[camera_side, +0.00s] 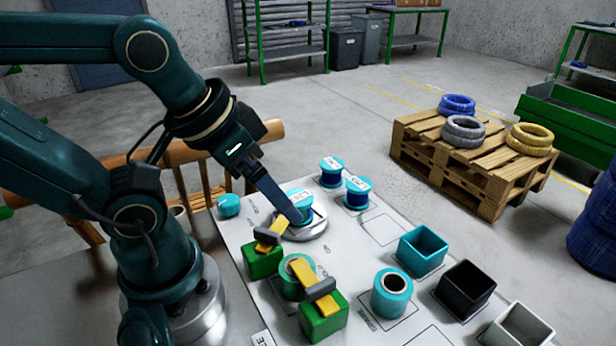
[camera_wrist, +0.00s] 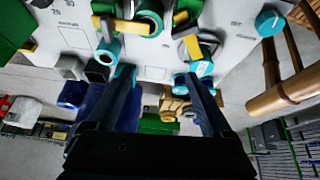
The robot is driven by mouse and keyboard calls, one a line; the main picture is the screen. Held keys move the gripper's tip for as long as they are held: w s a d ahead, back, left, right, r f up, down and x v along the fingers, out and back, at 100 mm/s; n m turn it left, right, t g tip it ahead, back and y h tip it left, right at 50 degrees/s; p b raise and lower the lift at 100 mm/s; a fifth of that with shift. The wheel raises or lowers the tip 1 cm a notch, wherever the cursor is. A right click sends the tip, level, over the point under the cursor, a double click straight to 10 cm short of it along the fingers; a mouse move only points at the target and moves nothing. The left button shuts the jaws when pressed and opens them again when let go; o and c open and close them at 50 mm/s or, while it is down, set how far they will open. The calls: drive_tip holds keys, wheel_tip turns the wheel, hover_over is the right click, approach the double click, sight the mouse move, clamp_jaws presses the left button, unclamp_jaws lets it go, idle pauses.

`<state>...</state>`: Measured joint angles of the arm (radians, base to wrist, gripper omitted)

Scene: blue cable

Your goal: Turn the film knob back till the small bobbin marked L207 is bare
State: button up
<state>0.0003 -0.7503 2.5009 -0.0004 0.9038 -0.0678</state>
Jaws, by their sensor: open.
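A small bobbin with a cyan flange and white label (camera_side: 300,196) sits on a round grey plate; my gripper (camera_side: 297,216) is beside it, partly covering it. In the wrist view my gripper (camera_wrist: 156,76) is open with nothing between its fingers, and a labelled cyan bobbin (camera_wrist: 203,67) shows by the right finger. Two more labelled bobbins wound with blue stand behind, one at the back (camera_side: 331,172) and one nearer (camera_side: 357,192). The labels are too small to read, so I cannot tell which is L207. A cyan knob (camera_side: 229,205) is at the board's left edge, apart from my gripper.
Two green blocks with yellow bars (camera_side: 264,260) (camera_side: 322,315) flank a green-rimmed spool (camera_side: 296,276). A cyan spool (camera_side: 392,293) and cyan (camera_side: 422,250), black (camera_side: 465,289) and white (camera_side: 517,327) bins stand right. A pallet (camera_side: 470,168) with coils is beyond.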

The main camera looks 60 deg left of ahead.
drive_tip(key=shift+m, duration=0.4)
drive_tip(key=m+g+y, duration=0.4)
drive_tip(key=m+g, duration=0.3)
drive_tip(key=m, duration=0.7)
hover_over(228, 200)
drive_tip(key=w+d, duration=0.2)
drive_tip(key=f, duration=0.8)
drive_tip(key=shift+s+d+f, duration=0.15)
drive_tip(key=shift+s+f, duration=0.1)
drive_tip(key=shift+s+a+f+n+g, duration=0.2)
drive_tip(key=shift+s+f+n+g, duration=0.1)
drive_tip(key=shift+s+f+n, duration=0.15)
drive_tip(key=shift+x, duration=2.3)
drive_tip(key=shift+w, duration=0.15)
